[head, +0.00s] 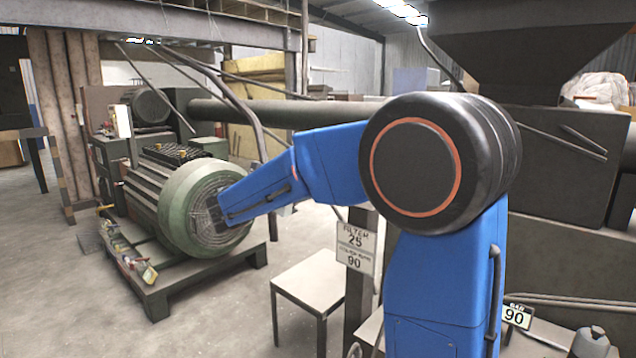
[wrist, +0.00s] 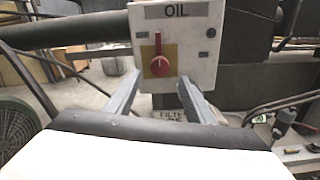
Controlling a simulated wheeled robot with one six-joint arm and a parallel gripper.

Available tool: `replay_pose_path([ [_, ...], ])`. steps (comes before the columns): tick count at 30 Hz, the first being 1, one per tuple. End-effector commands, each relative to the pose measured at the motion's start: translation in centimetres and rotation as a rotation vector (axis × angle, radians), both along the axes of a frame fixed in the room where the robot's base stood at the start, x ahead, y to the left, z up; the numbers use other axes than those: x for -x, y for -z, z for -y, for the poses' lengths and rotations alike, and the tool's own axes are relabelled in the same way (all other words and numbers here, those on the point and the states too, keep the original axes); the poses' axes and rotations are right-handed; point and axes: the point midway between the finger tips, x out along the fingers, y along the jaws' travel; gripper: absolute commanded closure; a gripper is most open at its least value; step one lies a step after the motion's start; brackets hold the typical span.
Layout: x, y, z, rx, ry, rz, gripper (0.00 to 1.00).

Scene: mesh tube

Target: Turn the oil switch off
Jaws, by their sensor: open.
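The oil switch (wrist: 160,65) is a red rotary knob on a white box (wrist: 201,57) labelled OIL, ahead in the wrist view. The knob's handle points straight up. My gripper (wrist: 158,88) is open, with its two grey fingers below and to either side of the knob. The fingers seem apart from the knob, and nothing is between them. In the head view my blue arm hides the switch box and the gripper.
A large green motor (head: 185,205) stands on a low frame at the left. A small white table (head: 308,284) and a FILTER sign (head: 355,247) are near the middle. A thick dark pipe (wrist: 70,31) runs behind the switch box. Open floor lies at the lower left.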

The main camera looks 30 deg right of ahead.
Motion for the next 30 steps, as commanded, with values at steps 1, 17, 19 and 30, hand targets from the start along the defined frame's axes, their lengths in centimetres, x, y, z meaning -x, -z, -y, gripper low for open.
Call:
replay_pose_path([
  [1,0.2,0.0,-1.0,0.000,-0.005,0.000,0.51],
  [17,2.6,0.0,-7.4,0.001,-0.002,-0.001,0.51],
  [19,2.7,0.0,-7.7,0.000,-0.002,-0.001,0.51],
  [30,2.8,0.0,-7.8,0.001,-0.001,-0.001,0.51],
])
